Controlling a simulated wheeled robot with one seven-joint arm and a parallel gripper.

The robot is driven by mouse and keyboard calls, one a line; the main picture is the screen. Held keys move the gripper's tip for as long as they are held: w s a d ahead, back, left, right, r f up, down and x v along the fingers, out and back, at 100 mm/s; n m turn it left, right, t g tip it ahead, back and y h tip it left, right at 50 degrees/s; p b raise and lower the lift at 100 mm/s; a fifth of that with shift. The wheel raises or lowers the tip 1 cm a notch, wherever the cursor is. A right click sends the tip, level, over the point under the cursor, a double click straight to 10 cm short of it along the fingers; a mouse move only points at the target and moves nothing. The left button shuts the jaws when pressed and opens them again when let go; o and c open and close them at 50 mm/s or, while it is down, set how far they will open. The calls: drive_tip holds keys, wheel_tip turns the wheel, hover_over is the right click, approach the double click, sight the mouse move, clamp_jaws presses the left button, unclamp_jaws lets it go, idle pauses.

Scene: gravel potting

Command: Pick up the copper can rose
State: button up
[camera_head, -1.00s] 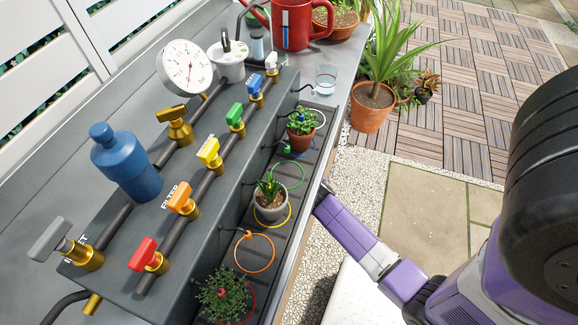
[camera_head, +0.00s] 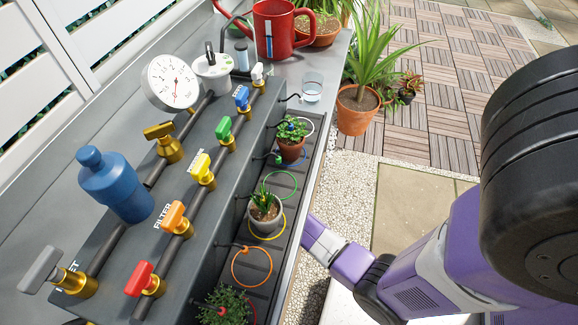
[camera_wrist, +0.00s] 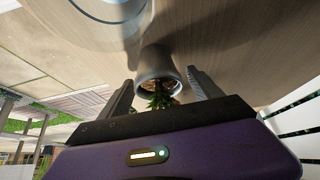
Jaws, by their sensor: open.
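I cannot make out a copper can rose in either view. My gripper (camera_wrist: 161,76) is open in the wrist view, with its two dark fingers apart. A grey tapered pot (camera_wrist: 155,61) with a small green plant at its mouth appears between and beyond the fingers. I see no finger clearly touching it. In the head view my purple arm reaches toward the bench's front edge, and my gripper is hidden there. A red watering can (camera_head: 274,28) stands on the far end of the bench; I see no rose on it.
The bench has a pipe panel with coloured valves, a gauge (camera_head: 171,82) and a blue bottle (camera_head: 117,187). Small potted plants, such as one in a grey pot (camera_head: 265,222), stand in a dark front trough. A glass (camera_head: 312,90) stands behind. Paving lies right.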

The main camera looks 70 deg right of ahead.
drive_tip(key=d, duration=0.4)
drive_tip(key=shift+w+d, duration=0.2)
drive_tip(key=shift+d, duration=0.1)
drive_tip(key=d, duration=0.4)
drive_tip(key=shift+w+d+f+b, duration=0.15)
drive_tip(key=shift+d+f+b, duration=0.15)
drive_tip(key=shift+b, duration=0.1)
drive_tip(key=shift+d+f, duration=0.15)
drive_tip(key=shift+f, duration=0.1)
drive_tip(key=c, duration=1.4)
